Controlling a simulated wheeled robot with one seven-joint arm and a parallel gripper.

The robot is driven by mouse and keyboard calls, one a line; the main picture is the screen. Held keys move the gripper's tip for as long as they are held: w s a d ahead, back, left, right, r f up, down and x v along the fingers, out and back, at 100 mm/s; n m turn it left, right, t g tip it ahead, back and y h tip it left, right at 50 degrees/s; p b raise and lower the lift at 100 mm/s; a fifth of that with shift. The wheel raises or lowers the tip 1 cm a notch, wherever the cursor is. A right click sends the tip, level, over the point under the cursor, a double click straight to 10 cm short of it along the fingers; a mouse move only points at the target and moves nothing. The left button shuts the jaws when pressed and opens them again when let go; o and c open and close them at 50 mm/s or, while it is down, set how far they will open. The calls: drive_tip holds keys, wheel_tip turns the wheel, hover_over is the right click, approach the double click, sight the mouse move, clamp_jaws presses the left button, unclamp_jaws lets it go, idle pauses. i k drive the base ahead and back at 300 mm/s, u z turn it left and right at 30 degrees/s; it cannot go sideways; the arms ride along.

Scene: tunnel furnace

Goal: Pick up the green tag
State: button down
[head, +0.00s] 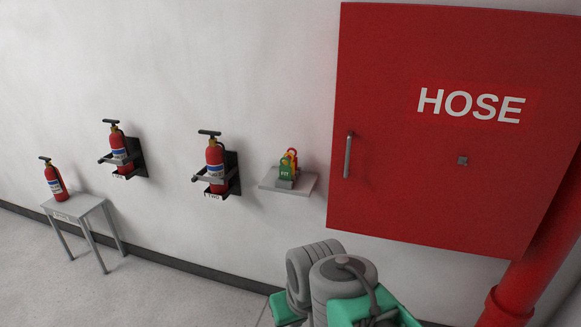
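The green tag (286,171) stands upright on a small grey wall shelf (269,185), left of the red hose cabinet. It has white lettering that seems to read "FIT". A red and a yellow tag-like shape (291,155) show just behind it and are partly hidden by it. Grey and teal parts of my own arm rise at the bottom centre, below and apart from the shelf. The fingers of my gripper do not show.
The red hose cabinet (430,170) with a projecting handle (348,155) is right of the shelf. Two extinguishers (214,160) (118,147) hang in wall brackets to the left. Another extinguisher (54,182) stands on a grey table (75,206). A red pipe (540,255) is at right.

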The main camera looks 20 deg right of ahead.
sight(284, 169)
drive_tip(key=u, duration=0.75)
drive_tip(key=i, duration=1)
drive_tip(key=u, duration=0.5)
drive_tip(key=i, duration=0.85)
drive_tip(key=z, duration=0.95)
drive_tip(key=i, duration=0.65)
drive_tip(key=z, duration=1.1)
drive_tip(key=i, duration=0.65)
